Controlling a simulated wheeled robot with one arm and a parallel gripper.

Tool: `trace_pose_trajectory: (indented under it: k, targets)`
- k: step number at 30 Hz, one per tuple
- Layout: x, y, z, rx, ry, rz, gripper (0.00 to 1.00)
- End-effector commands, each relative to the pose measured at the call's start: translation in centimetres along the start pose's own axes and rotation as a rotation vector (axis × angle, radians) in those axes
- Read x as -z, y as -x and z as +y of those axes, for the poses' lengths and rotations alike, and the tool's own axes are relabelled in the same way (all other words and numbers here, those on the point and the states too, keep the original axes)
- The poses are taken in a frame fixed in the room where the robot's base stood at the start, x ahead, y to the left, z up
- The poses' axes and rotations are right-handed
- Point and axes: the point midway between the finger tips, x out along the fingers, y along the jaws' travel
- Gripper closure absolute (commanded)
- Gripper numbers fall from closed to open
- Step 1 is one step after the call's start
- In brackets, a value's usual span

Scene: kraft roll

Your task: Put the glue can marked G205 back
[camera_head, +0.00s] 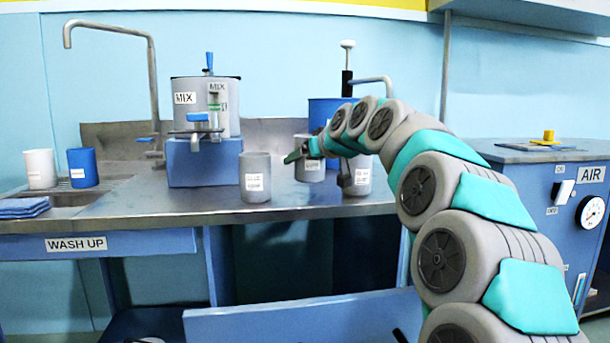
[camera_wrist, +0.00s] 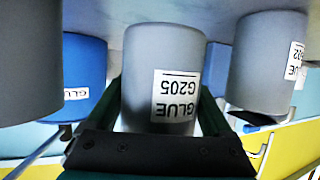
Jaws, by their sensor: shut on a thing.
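The grey glue can marked G205 (camera_wrist: 163,70) stands between the two fingers of my gripper (camera_wrist: 163,105) in the wrist view, which shows it upside down. My gripper is shut on it. In the head view my gripper (camera_head: 318,158) is over the bench, around the middle one of three grey cans (camera_head: 310,172), whose label is too small to read there. The can's base is at or very near the bench top; I cannot tell if it touches.
A grey can (camera_head: 255,177) stands left of my gripper and another (camera_head: 357,180) right of it, both close. The mixing pot (camera_head: 195,105) stands on a blue block. Bench (camera_head: 200,203) front left is clear.

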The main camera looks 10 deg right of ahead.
Motion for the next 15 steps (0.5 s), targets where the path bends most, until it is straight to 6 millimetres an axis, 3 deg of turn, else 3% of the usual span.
trace_pose_trajectory:
  k: [15]
  targets:
    - [-3.4,-1.4,-0.1,0.001,0.0,-0.001,0.85]
